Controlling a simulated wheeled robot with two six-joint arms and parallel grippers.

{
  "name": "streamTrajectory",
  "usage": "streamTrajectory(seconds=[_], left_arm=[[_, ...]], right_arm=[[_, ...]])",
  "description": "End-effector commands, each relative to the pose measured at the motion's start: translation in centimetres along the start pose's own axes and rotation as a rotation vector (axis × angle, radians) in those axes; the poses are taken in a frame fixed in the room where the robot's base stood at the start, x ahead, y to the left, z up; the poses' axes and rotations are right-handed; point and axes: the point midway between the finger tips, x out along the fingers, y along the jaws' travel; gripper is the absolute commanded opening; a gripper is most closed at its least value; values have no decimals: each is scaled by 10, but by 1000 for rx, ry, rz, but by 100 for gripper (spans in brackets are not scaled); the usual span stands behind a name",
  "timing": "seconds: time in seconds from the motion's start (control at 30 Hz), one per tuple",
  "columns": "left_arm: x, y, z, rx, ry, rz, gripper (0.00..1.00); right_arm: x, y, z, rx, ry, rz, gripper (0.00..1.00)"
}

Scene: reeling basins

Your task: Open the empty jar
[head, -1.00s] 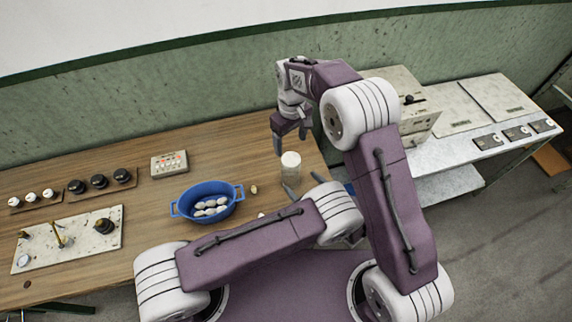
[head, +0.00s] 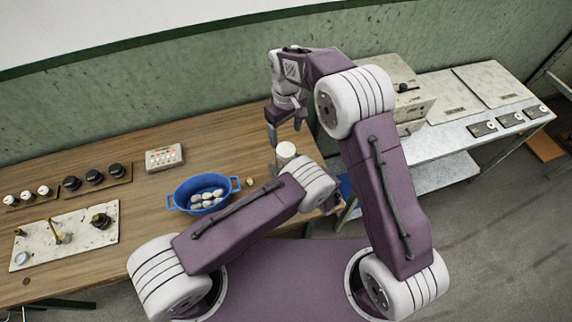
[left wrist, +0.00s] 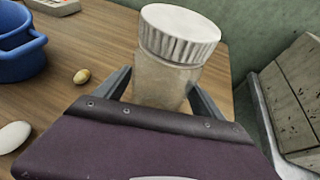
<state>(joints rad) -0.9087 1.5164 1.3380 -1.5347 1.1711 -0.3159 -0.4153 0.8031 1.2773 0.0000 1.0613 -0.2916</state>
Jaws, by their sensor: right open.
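A clear jar (left wrist: 163,80) with a ribbed white lid (left wrist: 178,30) stands upright on the table; I see nothing inside it. In the head view the lid (head: 286,149) shows, with the jar's body mostly hidden by my left arm. My left gripper (left wrist: 160,88) has one finger on each side of the jar's body, below the lid; whether both touch it is unclear. In the head view its fingers are hidden. My right gripper (head: 285,134) is open and empty, pointing down close behind and above the lid, apart from it as far as I can tell.
A blue basin (head: 180,200) with several white cocoons stands left of the jar, with a small yellowish cocoon (left wrist: 82,76) between. A switch box (head: 164,158), dark knobs (head: 94,177) and a pale fixture plate (head: 85,225) are further left. A metal bench (head: 470,115) is at right.

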Motion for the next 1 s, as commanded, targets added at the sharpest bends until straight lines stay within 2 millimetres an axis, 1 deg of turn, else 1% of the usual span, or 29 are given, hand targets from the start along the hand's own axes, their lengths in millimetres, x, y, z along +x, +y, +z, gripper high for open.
streamTrajectory(seconds=[0.03, 0.07, 0.1, 0.17, 0.2, 0.23, 0.27, 0.37, 0.43, 0.47, 0.53, 0.57, 0.67, 0.8, 0.87, 0.9, 0.97, 1.0], left_arm=[[0, 0, 0, 0, 0, 0, 61], [0, 0, 0, 0, 0, 0, 52], [0, 0, 0, 0, 0, 0, 41], [0, 0, 0, 0, 0, 0, 25], [0, 0, 0, 0, 0, 0, 13], [0, 0, 0, 0, 0, 0, 5], [0, 0, 0, 0, 0, 0, 0], [0, 0, 0, 0, 0, 0, 0], [0, 0, 0, 0, 0, 0, 0], [0, 0, 0, 0, 0, 0, 0], [0, 0, 0, 0, 0, 0, 0], [0, 0, 0, 0, 0, 0, 0], [0, 0, 0, 0, 0, 0, 0], [0, 0, 0, 0, 0, 0, 0], [0, 0, 0, 0, 0, 1, 0], [0, 0, 0, 0, 0, 1, 0], [0, 0, 0, 0, 0, 1, 0], [0, 0, 0, 0, 0, 1, 0]], right_arm=[[0, 0, 0, 0, 0, 0, 75], [0, 0, 0, 0, 0, 0, 75], [0, 0, 0, 0, 0, 0, 75], [0, 0, 0, 0, 0, 0, 75], [0, 0, 0, 0, 0, 0, 75], [0, 0, 0, 0, 0, 0, 75], [0, 0, 0, 0, 0, 0, 75], [0, 0, 0, 9, 0, 0, 75], [0, 0, 0, 62, 0, 0, 75], [0, 0, 0, 105, 0, 0, 75], [0, 0, 0, 256, 0, 0, 75], [0, 0, 0, 341, 0, 0, 75], [0, 0, 0, 667, 0, 0, 75], [0, 0, 0, 1139, 0, 0, 75], [0, 0, 0, 1341, 0, 0, 75], [0, 0, 0, 1477, 0, 0, 75], [0, 0, 0, 1678, 0, 0, 75], [0, 0, 0, 1812, 0, 0, 75]])
